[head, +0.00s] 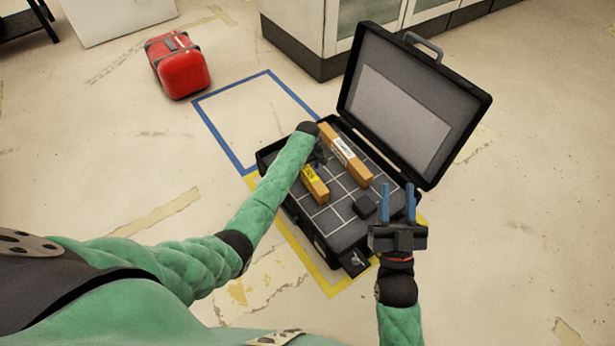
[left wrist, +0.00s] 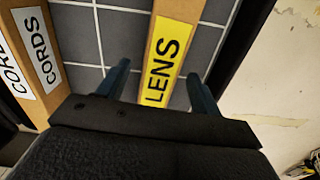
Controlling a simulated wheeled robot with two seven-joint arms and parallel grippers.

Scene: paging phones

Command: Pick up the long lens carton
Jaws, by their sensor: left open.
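The lens carton (head: 318,190), an orange-brown box with a yellow label, lies in the open black case. In the left wrist view its label reads LENS (left wrist: 165,62). My left gripper (head: 319,160) is over the carton's far end, partly hidden by its own wrist. In the left wrist view my left gripper (left wrist: 158,70) is open, one blue finger on each side of the carton, and I cannot tell whether they touch it. My right gripper (head: 398,200) is open and empty, its fingers apart over the case's near right edge.
A longer carton (head: 355,165) with a white label lies beside it; it reads CORDS in the left wrist view (left wrist: 40,55). A small black block (head: 365,207) is in the case. The raised lid (head: 467,115) stands behind. A red case (head: 182,72) is on the floor; the blue-taped square (head: 255,115) is empty.

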